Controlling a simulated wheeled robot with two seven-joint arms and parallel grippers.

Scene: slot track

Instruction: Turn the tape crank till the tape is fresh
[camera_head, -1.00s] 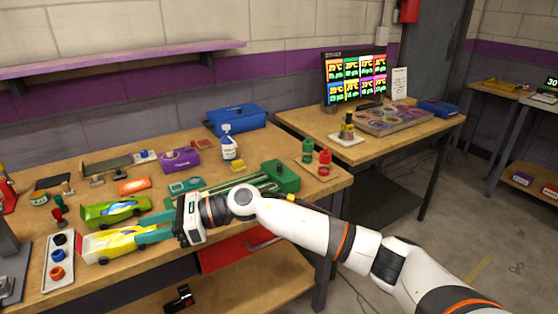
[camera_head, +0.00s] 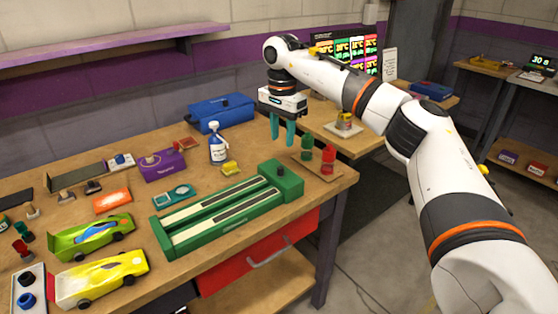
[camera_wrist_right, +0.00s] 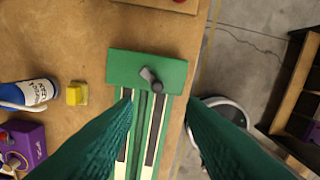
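A long green track unit (camera_head: 217,216) with two white lanes and dark strips lies on the wooden bench. Its green end block (camera_head: 280,180) carries a small grey lever with a dark round knob, clearest in the right wrist view (camera_wrist_right: 150,78). A purple box (camera_head: 162,166) with a tan round part on top stands farther back left; its lettering is too small to read. Which of these bears the tape crank I cannot tell for sure. My right gripper (camera_head: 283,130) points down, open and empty, above and behind the end block. My left gripper is out of view.
A red bottle (camera_head: 328,160) and a green bottle (camera_head: 307,149) stand just right of the end block. A yellow block (camera_head: 230,168) and a white-blue bottle (camera_head: 218,149) stand behind the track. Green (camera_head: 92,236) and yellow (camera_head: 100,279) cars are at the left. A blue case (camera_head: 222,112) is at the back.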

